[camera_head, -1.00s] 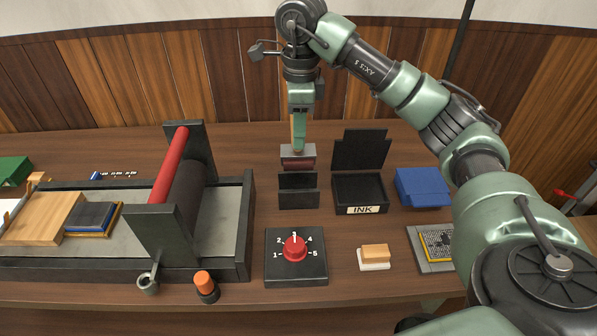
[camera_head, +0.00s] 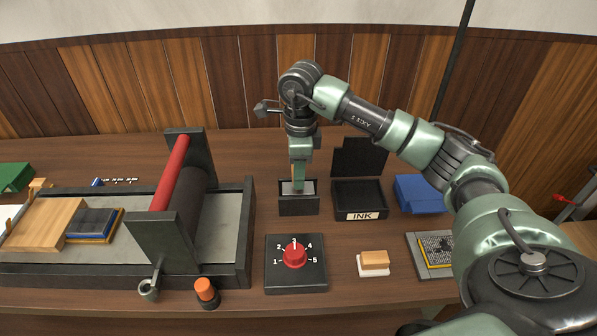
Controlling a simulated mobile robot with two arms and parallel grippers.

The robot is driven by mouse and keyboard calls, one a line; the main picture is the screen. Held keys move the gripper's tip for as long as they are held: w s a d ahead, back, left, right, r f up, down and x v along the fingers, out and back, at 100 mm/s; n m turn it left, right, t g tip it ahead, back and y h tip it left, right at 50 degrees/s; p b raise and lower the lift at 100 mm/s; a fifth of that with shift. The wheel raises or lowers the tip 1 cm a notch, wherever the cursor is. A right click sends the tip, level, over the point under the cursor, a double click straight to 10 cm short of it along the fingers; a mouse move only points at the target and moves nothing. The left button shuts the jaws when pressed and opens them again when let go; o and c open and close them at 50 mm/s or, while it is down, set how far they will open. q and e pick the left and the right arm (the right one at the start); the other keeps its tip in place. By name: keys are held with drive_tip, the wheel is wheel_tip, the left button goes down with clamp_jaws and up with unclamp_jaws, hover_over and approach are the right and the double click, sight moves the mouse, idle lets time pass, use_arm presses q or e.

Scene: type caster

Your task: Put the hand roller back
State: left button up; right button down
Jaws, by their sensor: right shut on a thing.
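My right gripper (camera_head: 298,165) is shut on the hand roller and points straight down. The roller (camera_head: 298,187) has a thin wooden handle and a grey head. The handle is mostly hidden by the gripper. The head sits at the small black holder (camera_head: 299,205), with its lower part hidden behind the holder's front wall. I cannot tell whether it rests on the holder's bottom. My left gripper is not in view.
The open black ink box (camera_head: 360,197) stands just right of the holder, with a blue block (camera_head: 418,194) beyond it. A dial box (camera_head: 296,276) is in front. The press with its red roller (camera_head: 171,172) is at the left.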

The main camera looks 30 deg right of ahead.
drive_tip(key=c, duration=1.5)
unclamp_jaws()
drive_tip(key=shift+f, duration=0.15)
drive_tip(key=shift+c, duration=0.2)
drive_tip(key=o, duration=0.4)
drive_tip(key=shift+o, duration=0.2)
wheel_tip(320, 180, up, 7)
drive_tip(key=shift+r+b, duration=0.2)
drive_tip(key=shift+b, duration=0.4)
wheel_tip(320, 180, up, 5)
drive_tip(key=shift+s+d+p, duration=0.1)
drive_tip(key=shift+p, duration=0.25)
